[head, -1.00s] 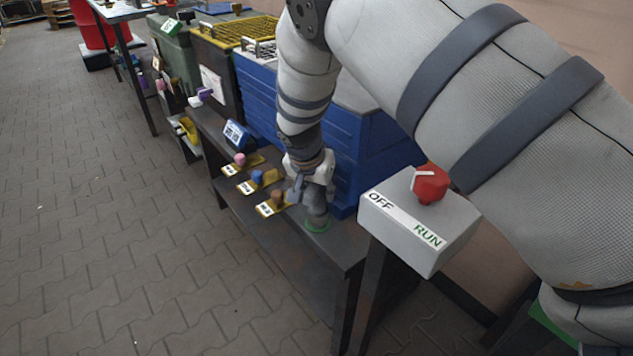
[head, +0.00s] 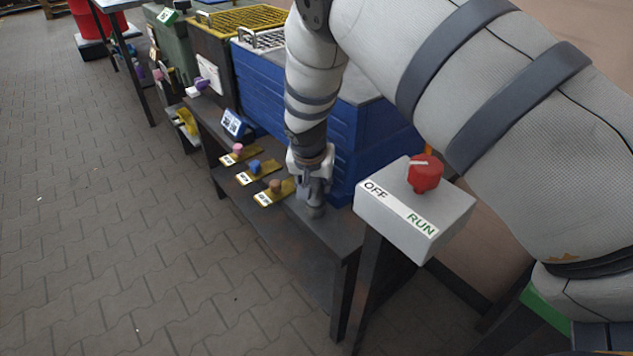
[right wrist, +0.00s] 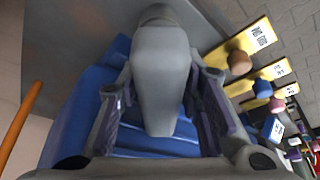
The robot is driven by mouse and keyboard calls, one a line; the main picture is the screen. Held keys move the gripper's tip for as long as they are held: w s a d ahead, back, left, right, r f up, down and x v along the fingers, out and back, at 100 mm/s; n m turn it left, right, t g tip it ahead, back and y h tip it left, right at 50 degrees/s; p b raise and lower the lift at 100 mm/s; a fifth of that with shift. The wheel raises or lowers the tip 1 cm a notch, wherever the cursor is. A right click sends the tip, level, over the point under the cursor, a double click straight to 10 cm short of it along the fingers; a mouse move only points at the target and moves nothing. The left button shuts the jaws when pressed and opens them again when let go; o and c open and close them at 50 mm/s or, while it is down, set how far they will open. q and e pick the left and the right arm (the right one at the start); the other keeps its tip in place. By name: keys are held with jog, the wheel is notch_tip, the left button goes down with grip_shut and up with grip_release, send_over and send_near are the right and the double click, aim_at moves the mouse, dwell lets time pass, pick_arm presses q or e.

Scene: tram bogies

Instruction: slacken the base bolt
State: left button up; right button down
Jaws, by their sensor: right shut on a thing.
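My right gripper (head: 312,182) points down over the near end of the dark bench (head: 323,236) in the head view. It is shut on a grey rounded piece (head: 316,208) at the bench top. In the right wrist view this smooth grey piece (right wrist: 160,75) lies between the two dark-padded fingers and ends in a rounded knob. I cannot tell for certain whether it is the base bolt. Its lower end is hard to make out. My left gripper is not in view.
Yellow labelled plates with a brown knob (head: 274,186), a blue knob (head: 255,166) and a pink knob (head: 238,149) lie beside the gripper. Blue crates (head: 275,110) stand behind. A grey OFF/RUN box with a red knob (head: 425,174) stands at right. The paved floor is clear.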

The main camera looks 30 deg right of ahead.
jog(key=shift+r+n+p, duration=0.15)
jog(key=shift+n+p, duration=0.15)
jog(key=shift+n, duration=0.3)
jog(key=shift+n+y, duration=0.3)
jog(key=shift+n, duration=0.2)
jog(key=shift+n+t+y+p, duration=0.3)
jog(key=shift+n+t+p, duration=0.1)
jog(key=shift+n, duration=0.3)
jog(key=shift+n+y, duration=0.5)
jog(key=shift+n, duration=0.7)
jog(key=n, duration=0.1)
jog(key=n+y, duration=0.1)
jog(key=n, duration=0.1)
jog(key=shift+d+f, duration=0.1)
jog(key=shift+f, duration=0.2)
jog(key=shift+n+y, duration=0.4)
jog(key=shift+n, duration=0.6)
jog(key=shift+r+p, duration=0.75)
jog(key=shift+r, duration=2.45)
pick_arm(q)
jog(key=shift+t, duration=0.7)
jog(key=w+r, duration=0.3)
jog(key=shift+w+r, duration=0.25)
pick_arm(e)
jog(key=shift+f, duration=0.1)
